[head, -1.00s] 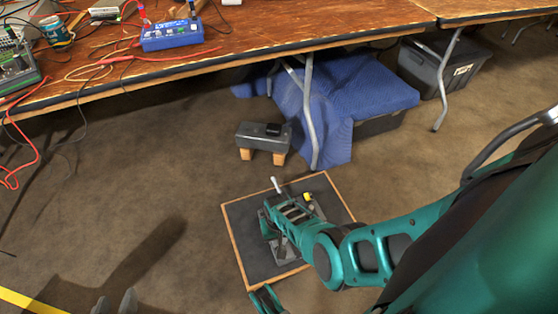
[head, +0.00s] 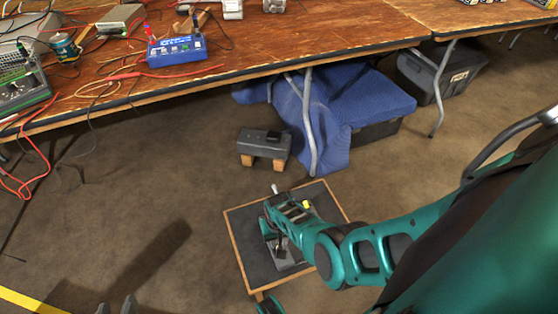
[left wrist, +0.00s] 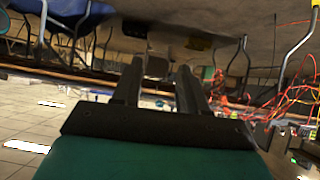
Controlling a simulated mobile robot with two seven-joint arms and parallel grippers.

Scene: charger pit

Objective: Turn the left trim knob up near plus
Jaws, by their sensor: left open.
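No left trim knob or plus mark can be made out in either view. A green-faced unit (head: 22,92) is at the table's left edge. My left gripper (head: 116,306) shows only its two grey fingertips at the bottom edge, low over the floor and far from both boxes. In the left wrist view my gripper (left wrist: 158,70) is open with nothing between its fingers.
A framed dark board (head: 240,235) lies on the floor, partly behind my right arm. A grey block (head: 264,146) on wooden feet and a blue cloth (head: 365,98) are beyond.

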